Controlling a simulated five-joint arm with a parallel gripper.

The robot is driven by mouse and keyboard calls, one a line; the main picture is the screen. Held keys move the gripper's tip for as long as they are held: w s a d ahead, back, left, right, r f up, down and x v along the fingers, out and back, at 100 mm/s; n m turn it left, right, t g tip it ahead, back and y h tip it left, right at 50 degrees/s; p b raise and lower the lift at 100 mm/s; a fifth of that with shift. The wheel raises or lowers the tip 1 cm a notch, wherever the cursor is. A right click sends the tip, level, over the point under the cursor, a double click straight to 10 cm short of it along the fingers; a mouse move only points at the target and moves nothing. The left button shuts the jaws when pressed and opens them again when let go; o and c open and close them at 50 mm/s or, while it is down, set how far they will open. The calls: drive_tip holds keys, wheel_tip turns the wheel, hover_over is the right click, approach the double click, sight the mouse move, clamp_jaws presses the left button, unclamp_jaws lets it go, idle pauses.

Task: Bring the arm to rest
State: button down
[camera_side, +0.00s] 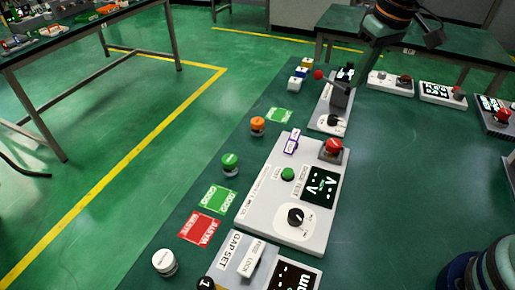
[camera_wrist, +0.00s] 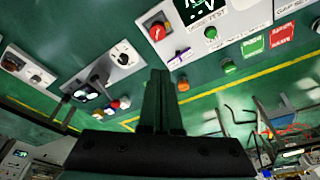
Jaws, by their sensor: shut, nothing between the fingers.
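My gripper (camera_wrist: 160,75) shows in the wrist view as two dark fingers pressed together, with nothing between them. It hangs in front of the green bench and the panels. In the side view, a dark part of my arm with an orange band is at the top right, above the far end of the bench. I cannot make out the fingertips there. The white discharge test panel (camera_side: 255,215) lies mid-bench, with a red button (camera_side: 333,146), a green button (camera_side: 288,174), a black knob (camera_side: 295,215) and a lit display (camera_side: 319,184).
A lever box (camera_side: 327,117) stands beyond the panel, near small cubes (camera_side: 300,72). Orange (camera_side: 257,124), green (camera_side: 230,160) and white (camera_side: 165,262) round pieces stand along the left edge, with green (camera_side: 220,198) and red (camera_side: 199,229) cards.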

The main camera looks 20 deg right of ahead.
drive_tip(key=s+d+m+t, duration=0.1)
drive_tip(key=s+d+t, duration=0.1)
drive_tip(key=s+d, duration=0.5)
drive_tip(key=s+r, duration=0.1)
drive_tip(key=s, duration=0.4)
drive_tip(key=shift+s+m+t, duration=0.15)
drive_tip(key=shift+m+t, duration=0.15)
drive_tip(key=shift+t, duration=0.1)
